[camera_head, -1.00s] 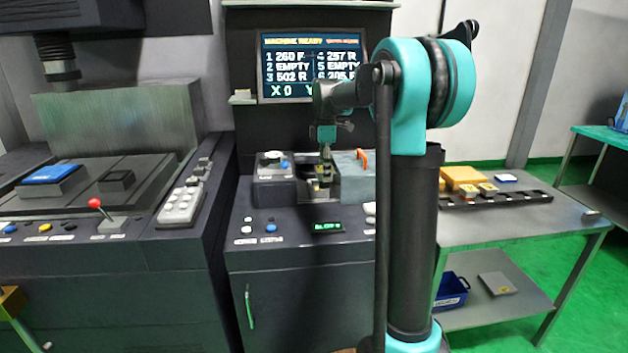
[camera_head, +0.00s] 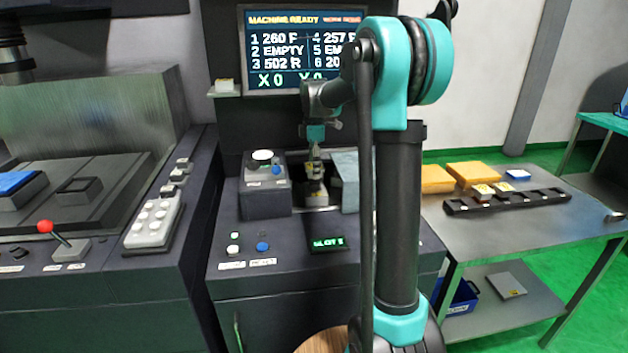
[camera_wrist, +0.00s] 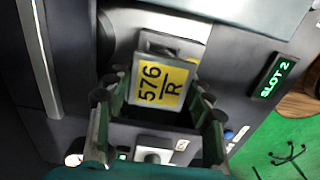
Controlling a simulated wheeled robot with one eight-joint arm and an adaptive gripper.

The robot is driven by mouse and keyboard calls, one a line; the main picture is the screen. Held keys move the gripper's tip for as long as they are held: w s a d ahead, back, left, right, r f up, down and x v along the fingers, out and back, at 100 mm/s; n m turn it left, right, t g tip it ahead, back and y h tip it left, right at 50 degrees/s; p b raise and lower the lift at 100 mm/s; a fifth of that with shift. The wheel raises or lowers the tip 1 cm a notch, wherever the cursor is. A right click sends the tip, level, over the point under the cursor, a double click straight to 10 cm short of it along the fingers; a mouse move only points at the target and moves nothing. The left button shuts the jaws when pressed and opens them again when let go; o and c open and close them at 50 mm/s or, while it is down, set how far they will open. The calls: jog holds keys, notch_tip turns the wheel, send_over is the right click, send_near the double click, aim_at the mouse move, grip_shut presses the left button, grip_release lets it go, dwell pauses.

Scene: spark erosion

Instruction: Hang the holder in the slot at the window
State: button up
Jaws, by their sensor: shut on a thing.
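The holder (camera_wrist: 160,85) carries a yellow label reading "576 R". In the wrist view it sits between the two fingers of my gripper (camera_wrist: 158,108), which is shut on it. In the head view my gripper (camera_head: 314,160) points down with the holder (camera_head: 316,186) beneath it, at the window opening (camera_head: 318,204) in the dark machine's top. The slot itself is hidden, so I cannot tell whether the holder touches it. A small green display (camera_wrist: 277,79) in the wrist view reads "SLOT 2".
The machine screen (camera_head: 290,48) reads "MACHINE READY" and lists slot 2 as empty. A raised control box (camera_head: 265,185) stands left of the window, and a grey block (camera_head: 347,182) right of it. A side table (camera_head: 500,235) at right carries a black rack (camera_head: 510,201) and yellow boxes.

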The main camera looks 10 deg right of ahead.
jog(key=shift+f, duration=2.15)
jog(key=shift+f, duration=0.15)
jog(key=o, duration=1.4)
jog(key=shift+o, duration=0.2)
notch_tip(320, 180, up, 12)
jog(key=shift+r, duration=0.15)
